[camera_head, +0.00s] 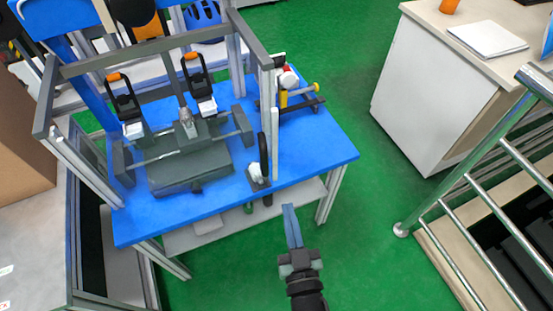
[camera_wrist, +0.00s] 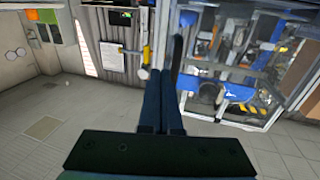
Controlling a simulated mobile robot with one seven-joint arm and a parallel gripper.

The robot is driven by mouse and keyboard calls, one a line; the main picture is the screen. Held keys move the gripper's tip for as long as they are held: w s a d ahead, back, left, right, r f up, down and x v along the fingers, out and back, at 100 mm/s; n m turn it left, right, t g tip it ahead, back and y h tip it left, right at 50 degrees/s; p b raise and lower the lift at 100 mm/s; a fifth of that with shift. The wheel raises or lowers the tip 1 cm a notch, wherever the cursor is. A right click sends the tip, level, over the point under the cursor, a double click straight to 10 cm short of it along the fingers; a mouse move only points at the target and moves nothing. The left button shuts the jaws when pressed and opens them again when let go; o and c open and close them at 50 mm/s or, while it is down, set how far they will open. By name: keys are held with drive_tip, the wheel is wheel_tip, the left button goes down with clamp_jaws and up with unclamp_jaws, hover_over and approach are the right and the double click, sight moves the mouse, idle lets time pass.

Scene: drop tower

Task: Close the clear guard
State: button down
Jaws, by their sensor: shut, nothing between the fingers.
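The drop tower stands on a blue table (camera_head: 325,150) inside a grey metal frame (camera_head: 150,52). I cannot clearly make out the clear guard; its see-through panel does not stand out from the frame. A pale upright bar (camera_head: 275,145) with a dark curved handle-like part (camera_head: 263,156) stands at the frame's right front. My gripper (camera_head: 289,208) is shut and empty, in front of the table's near edge and below that bar, apart from it. In the wrist view my gripper's fingers (camera_wrist: 162,72) are together, with nothing between them.
A dark grey base block (camera_head: 190,168) and two black clamps with orange tips (camera_head: 122,100) sit inside the frame. A yellow-and-red device (camera_head: 290,92) stands at the table's right. A white cabinet (camera_head: 430,95) and steel railing (camera_head: 470,160) are at right. Green floor between is free.

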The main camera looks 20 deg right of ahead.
sight(277, 157)
drive_tip(key=b+x, duration=0.2)
drive_tip(key=x, duration=1)
drive_tip(key=shift+w, duration=0.3)
